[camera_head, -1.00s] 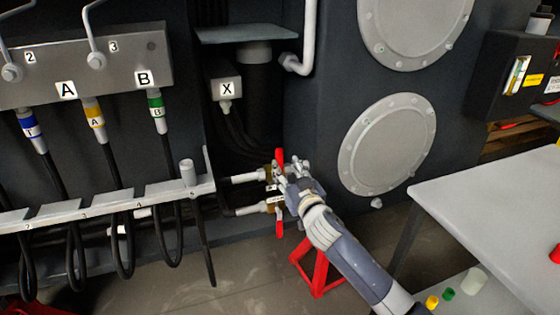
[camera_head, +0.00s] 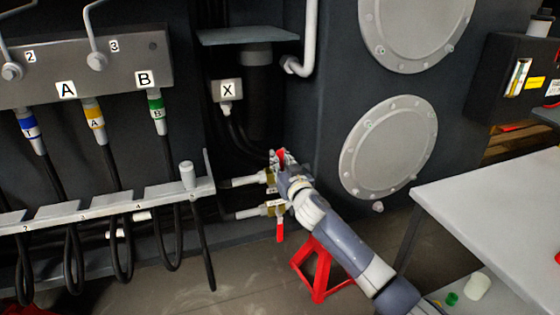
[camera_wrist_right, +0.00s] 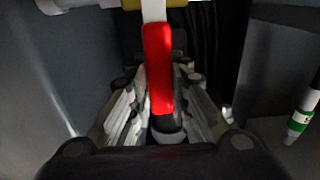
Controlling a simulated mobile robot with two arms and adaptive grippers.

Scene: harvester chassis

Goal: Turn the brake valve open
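The upper valve (camera_head: 264,177) has a red lever handle (camera_head: 281,156) that points up; this handle also fills the middle of the right wrist view (camera_wrist_right: 159,70). My right gripper (camera_head: 284,158) is at this handle, with its fingers on both sides. In the right wrist view the fingers (camera_wrist_right: 164,95) stand apart, with narrow dark gaps beside the handle, so they look open around it. Another valve (camera_head: 270,209) sits just below, its red handle (camera_head: 280,231) hanging down. The gripper hides part of the upper valve. My left gripper is not in view.
A rail (camera_head: 110,207) with hanging hoses is at the left, under a connector block (camera_head: 85,68). A red stand (camera_head: 318,270) is on the floor below my right arm. A grey table (camera_head: 500,215) is at the right. Two round cover plates (camera_head: 390,147) are on the wall.

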